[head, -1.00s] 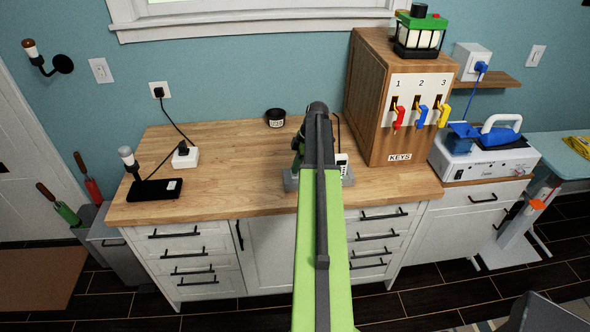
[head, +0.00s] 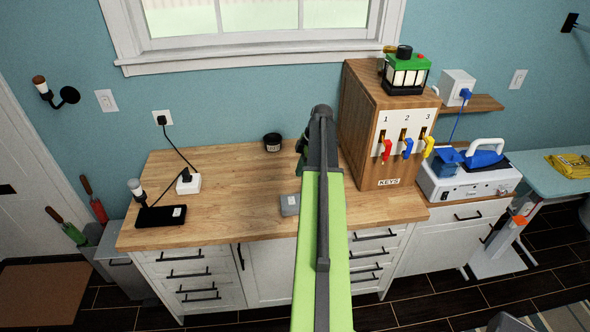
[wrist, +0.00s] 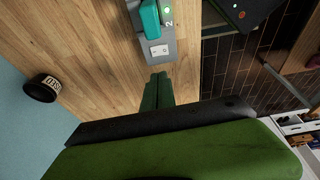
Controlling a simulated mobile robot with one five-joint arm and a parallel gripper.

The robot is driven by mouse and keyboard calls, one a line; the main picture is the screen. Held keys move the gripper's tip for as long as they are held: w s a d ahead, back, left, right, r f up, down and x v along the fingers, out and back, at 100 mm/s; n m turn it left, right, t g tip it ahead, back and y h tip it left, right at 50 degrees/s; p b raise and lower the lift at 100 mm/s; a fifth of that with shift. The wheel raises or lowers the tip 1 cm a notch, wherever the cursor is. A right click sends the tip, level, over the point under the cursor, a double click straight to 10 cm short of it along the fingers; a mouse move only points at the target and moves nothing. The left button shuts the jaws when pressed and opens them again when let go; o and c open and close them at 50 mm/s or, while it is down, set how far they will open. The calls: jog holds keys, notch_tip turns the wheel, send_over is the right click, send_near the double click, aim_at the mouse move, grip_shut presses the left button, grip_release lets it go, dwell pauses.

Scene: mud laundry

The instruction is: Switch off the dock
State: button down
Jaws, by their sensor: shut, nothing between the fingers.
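The dock, a grey unit, shows as a grey corner (head: 290,204) left of my arm in the head view; my arm hides the rest.
A wooden key cabinet (head: 366,120) with three coloured levers stands right of my arm. A black labelled pot (head: 272,142) stands behind the dock. A black pad (head: 161,216) and white plug block (head: 188,183) lie at the left. The middle-left counter (head: 235,185) is clear.

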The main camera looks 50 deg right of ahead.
jog(key=shift+r, duration=0.1)
jog(key=w+a+f+m+g+b, duration=0.1)
jog(key=w+a+f+m+b, duration=0.15)
jog(key=a, duration=0.75)
jog(key=w+a+f+m+b, duration=0.1)
jog(key=w+a+f+b, duration=0.3)
jog(key=a, duration=0.7)
jog(key=w+a+f+m+g+b, duration=0.1)
jog(key=w+a+f+b, duration=0.2)
jog(key=a, duration=0.7)
jog(key=s+a+f+m+h+b, duration=0.1)
jog(key=a+f+m+b, duration=0.1)
jog(key=a, duration=0.9)
jog(key=s+a+f+m+h+b, duration=0.1)
jog(key=s+a+f+m+b, duration=0.1)
jog(key=a, duration=0.9)
jog(key=shift+a+f+m, duration=0.15)
jog(key=shift+f+m, duration=0.35)
jog(key=shift+m, duration=0.05)
jog(key=shift+s, duration=0.1)
